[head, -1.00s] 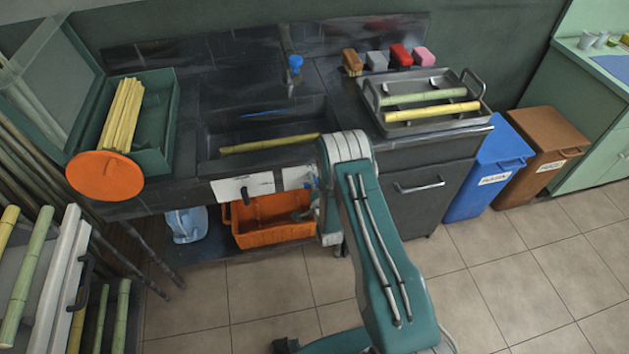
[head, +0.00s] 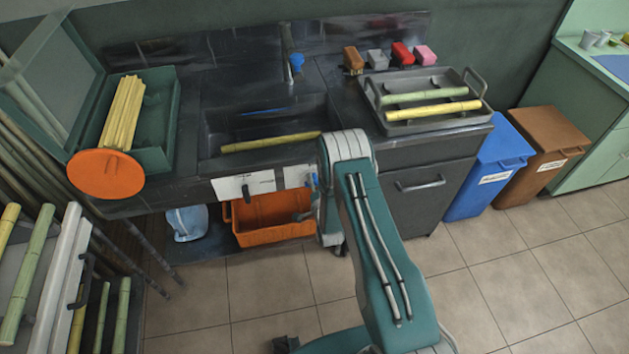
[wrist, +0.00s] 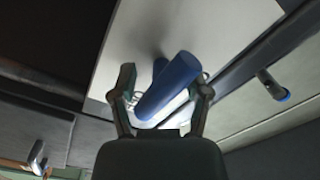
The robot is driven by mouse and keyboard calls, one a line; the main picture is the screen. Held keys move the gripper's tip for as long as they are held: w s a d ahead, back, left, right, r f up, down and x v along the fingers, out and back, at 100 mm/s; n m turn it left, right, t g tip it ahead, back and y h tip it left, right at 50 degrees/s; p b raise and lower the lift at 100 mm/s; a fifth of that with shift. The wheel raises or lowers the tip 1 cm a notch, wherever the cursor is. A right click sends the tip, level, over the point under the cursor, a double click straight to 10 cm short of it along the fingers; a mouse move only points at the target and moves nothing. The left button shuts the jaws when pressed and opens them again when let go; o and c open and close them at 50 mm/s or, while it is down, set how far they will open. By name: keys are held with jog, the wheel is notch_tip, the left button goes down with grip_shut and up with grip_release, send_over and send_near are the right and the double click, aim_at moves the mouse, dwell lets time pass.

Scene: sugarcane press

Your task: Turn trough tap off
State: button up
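A tap with a blue handle (head: 296,63) stands on the back wall above the dark trough (head: 215,140). A blue cylindrical handle (wrist: 168,88) shows close up in the wrist view, against a white panel (wrist: 215,35). My gripper (wrist: 166,82) is open, with one finger on each side of this blue handle; gaps show beside it, and contact cannot be told. In the head view a bit of blue shows at the panel's right end, beside my arm. My arm hides much of that area. Whether water runs is unclear.
A yellow cane (head: 270,142) lies across the trough. An orange crate (head: 272,236) stands below the counter. A metal tray (head: 400,125) with canes is right of the trough; blue (head: 470,195) and brown (head: 521,172) bins stand further right. A second blue-tipped handle (wrist: 271,84) is nearby.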

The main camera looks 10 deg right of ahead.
jog(key=s, duration=1.1)
jog(key=shift+s, duration=0.35)
jog(key=w+r+n+g, duration=0.2)
jog(key=r+n+g, duration=0.1)
jog(key=r, duration=1)
jog(key=w+r+n+g, duration=0.2)
jog(key=r+g, duration=0.1)
jog(key=r, duration=1)
jog(key=s+r+n+g, duration=0.2)
jog(key=s+r, duration=0.2)
jog(key=s, duration=0.5)
jog(key=s+r+n+g, duration=0.2)
jog(key=s+r, duration=0.3)
jog(key=s, duration=0.5)
jog(key=s+r+n+g, duration=0.2)
jog(key=s+r, duration=0.3)
jog(key=s, duration=0.5)
